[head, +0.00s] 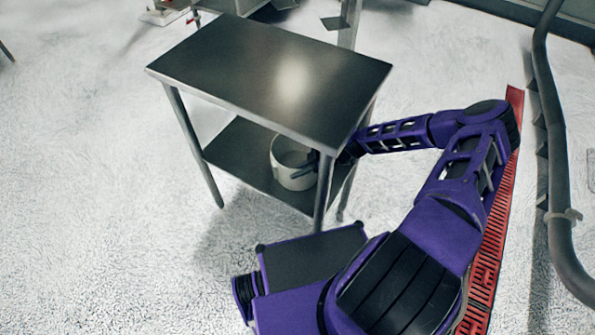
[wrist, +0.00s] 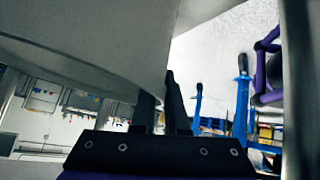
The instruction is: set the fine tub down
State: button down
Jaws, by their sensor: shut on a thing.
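The fine tub (head: 290,178) is a pale, round, open-topped tub at the lower shelf (head: 240,160) of a steel table, seen under the tabletop in the head view. My gripper (head: 312,163) reaches in from the right and is shut on the tub's right side. The tub looks upright. I cannot tell whether its base touches the shelf or hangs just above it. In the wrist view the tub's pale wall (wrist: 85,55) fills the upper left, and my dark fingers (wrist: 168,100) are at its edge.
The steel tabletop (head: 270,75) is bare and lies above the tub. A front table leg (head: 322,195) stands close to the tub and gripper. The shelf left of the tub is clear. A red floor grate (head: 488,260) and a dark pipe (head: 553,130) are at right.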

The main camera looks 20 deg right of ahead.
jog(key=c, duration=0.9)
grip_release()
jog(key=shift+c, duration=0.2)
jog(key=p+v, duration=0.1)
jog(key=v, duration=1.1)
